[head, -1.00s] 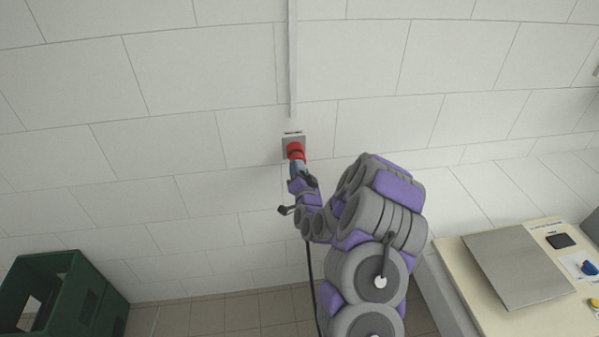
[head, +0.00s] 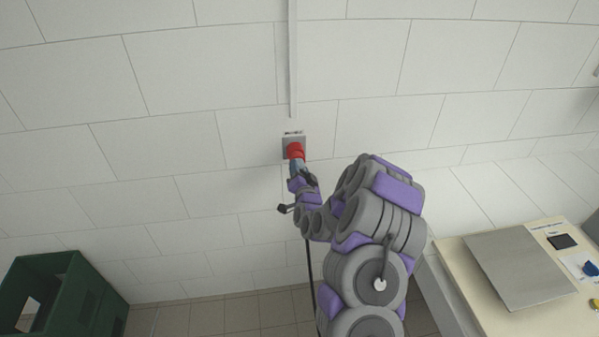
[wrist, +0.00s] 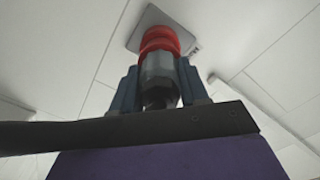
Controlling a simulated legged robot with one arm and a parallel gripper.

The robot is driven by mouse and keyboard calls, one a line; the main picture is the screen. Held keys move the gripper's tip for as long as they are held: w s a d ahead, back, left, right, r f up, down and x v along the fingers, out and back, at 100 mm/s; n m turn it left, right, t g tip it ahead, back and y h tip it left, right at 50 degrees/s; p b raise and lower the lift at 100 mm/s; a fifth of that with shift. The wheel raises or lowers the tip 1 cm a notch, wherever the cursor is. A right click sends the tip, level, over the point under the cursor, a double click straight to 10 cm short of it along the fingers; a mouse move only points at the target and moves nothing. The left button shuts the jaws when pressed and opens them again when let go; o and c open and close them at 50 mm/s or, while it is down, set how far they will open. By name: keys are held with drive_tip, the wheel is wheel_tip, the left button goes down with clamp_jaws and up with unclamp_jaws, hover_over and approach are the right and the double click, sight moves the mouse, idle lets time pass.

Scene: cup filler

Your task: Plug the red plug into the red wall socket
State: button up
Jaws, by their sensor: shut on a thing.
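The red plug has a red front and a grey-black body (wrist: 158,76). In the wrist view its red end meets the square grey plate of the wall socket (wrist: 190,40). In the head view the socket plate (head: 291,137) is on the wall at the upper middle, with red parts (head: 295,151) in front of it. I cannot tell where the plug's red ends and the socket's red begins, nor how deep the plug sits. My gripper (wrist: 158,88) is shut on the plug body, one blue-grey finger on each side. It also shows in the head view (head: 299,168).
A narrow white conduit (head: 292,60) runs up the wall above the socket. A black cable (head: 311,285) hangs below my gripper. A green crate (head: 95,300) stands at the lower left. A table (head: 470,290) with a grey plate is at the right.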

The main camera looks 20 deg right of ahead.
drive_tip(key=shift+w, duration=0.1)
drive_tip(key=o, duration=1.3)
drive_tip(key=shift+c, duration=0.2)
drive_tip(key=p+v, duration=1.5)
drive_tip(key=v, duration=0.2)
drive_tip(key=shift+r, duration=0.1)
